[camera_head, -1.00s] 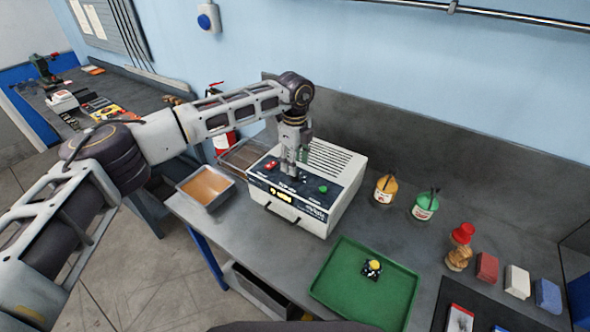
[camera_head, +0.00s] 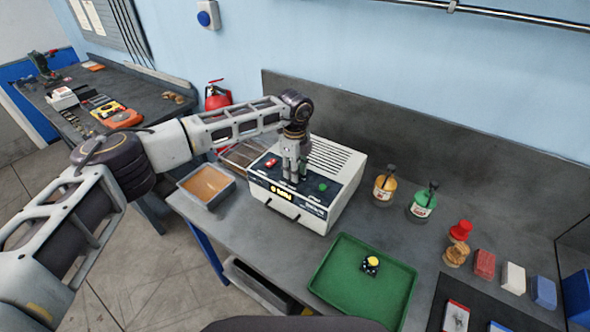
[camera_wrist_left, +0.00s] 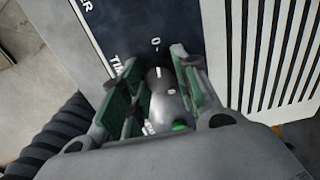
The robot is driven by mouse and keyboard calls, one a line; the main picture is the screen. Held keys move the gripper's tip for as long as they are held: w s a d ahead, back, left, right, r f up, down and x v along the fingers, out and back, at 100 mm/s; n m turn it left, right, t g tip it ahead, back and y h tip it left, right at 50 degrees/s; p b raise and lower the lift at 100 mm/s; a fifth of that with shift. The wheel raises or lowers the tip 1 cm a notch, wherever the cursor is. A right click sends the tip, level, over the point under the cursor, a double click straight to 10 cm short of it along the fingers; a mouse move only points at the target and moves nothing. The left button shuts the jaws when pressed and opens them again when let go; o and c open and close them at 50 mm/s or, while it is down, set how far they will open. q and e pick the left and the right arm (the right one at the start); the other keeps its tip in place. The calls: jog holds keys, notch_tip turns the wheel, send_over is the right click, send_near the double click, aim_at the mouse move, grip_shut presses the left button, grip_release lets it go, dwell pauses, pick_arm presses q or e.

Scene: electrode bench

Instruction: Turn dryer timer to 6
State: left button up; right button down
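The dryer (camera_head: 335,180) is a pale box with a dark sloped front panel, a red switch, a green button and a lit yellow display I cannot read. My left gripper (camera_head: 294,178) points down at the panel between the switch and button. In the left wrist view its green-padded fingers (camera_wrist_left: 158,75) stand on either side of the round silver timer knob (camera_wrist_left: 166,92). The fingers look apart around it; I cannot tell whether either touches. The knob's white mark points toward the printed 0. Much of the dial is hidden by the fingers. My right gripper is out of view.
An orange-bottomed tray (camera_head: 207,186) stands left of the dryer. A green tray (camera_head: 340,282) with a small black-and-yellow object lies in front to the right. Two jars (camera_head: 384,188), a red-capped bottle (camera_head: 458,244) and coloured blocks stand farther right. Bench space between dryer and jars is clear.

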pick_arm(q)
jog(key=c, duration=0.5)
